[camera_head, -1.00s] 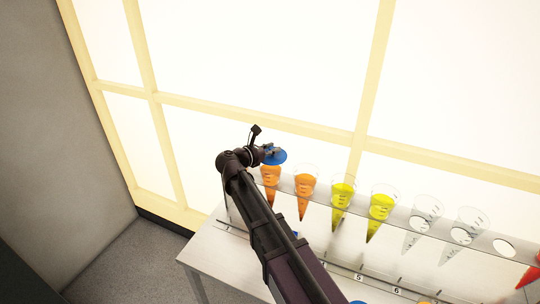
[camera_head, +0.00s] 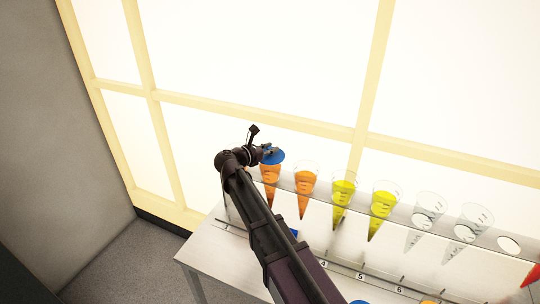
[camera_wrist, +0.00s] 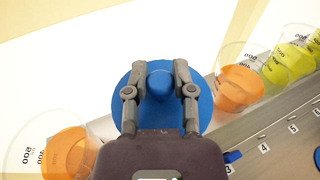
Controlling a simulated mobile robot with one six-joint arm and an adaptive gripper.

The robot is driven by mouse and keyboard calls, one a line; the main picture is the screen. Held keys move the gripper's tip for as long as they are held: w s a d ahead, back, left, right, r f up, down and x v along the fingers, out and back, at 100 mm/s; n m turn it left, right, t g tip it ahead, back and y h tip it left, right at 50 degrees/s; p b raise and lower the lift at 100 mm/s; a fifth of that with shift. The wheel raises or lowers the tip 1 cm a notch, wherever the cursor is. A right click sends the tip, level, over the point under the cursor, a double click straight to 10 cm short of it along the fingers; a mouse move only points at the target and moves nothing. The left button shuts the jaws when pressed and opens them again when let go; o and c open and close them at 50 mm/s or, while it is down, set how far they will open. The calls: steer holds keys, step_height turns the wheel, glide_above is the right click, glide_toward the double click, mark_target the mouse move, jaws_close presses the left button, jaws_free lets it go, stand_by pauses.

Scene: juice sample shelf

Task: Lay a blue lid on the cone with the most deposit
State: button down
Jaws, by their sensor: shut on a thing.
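A blue lid (camera_head: 274,159) with a round knob is held by my gripper (camera_head: 268,150). In the wrist view the two fingers of my gripper (camera_wrist: 160,76) are shut on the knob, and the lid's disc (camera_wrist: 160,116) lies flat below them. In the head view the lid is at the mouth of an orange-filled cone (camera_head: 270,173); I cannot tell whether it touches the rim. The lid hides that cone in the wrist view. Another orange cone (camera_head: 305,183) stands to its right, and one more (camera_wrist: 68,153) shows at lower left in the wrist view.
Two yellow-filled cones (camera_head: 342,190) (camera_head: 382,203) and clear-looking cones (camera_head: 429,210) (camera_head: 470,222) continue along the shelf (camera_head: 405,211) to the right. A red cone is at the right edge. Numbered labels (camera_head: 360,276) line the table. A bright panelled wall stands behind.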

steer(key=shift+f, duration=0.5)
steer(key=shift+b, duration=0.3)
steer(key=shift+c, duration=2.2)
jaws_free()
steer(key=shift+s+a+r, duration=0.1)
steer(key=p+v, duration=0.2)
steer(key=v, duration=0.9)
steer(key=shift+s+a, duration=0.2)
steer(key=shift+s, duration=0.1)
